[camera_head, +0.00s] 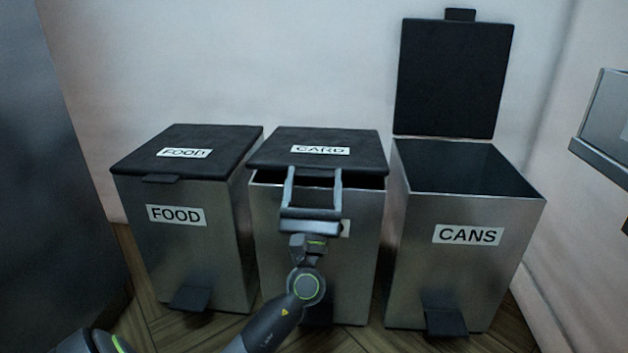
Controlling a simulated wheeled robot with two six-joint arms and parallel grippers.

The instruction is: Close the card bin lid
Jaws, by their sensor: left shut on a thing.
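The card bin (361,240) is the middle of three steel bins. Its black lid (270,149), labelled CARD on top, is lowered almost level, with a dark gap showing between its front edge and the bin rim. My left gripper (314,173) reaches up in front of the bin, its fingers at the middle of the lid's front edge, shut on the lid there. The gripper hides the lid's front tab and most of the bin's front label. My right gripper is not in view.
The food bin (205,250) stands on the left with its lid down. The cans bin (465,275) stands on the right, its lid (453,80) upright near the wall. Black pedals stick out at the bins' feet. A metal ledge (600,160) juts in at right.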

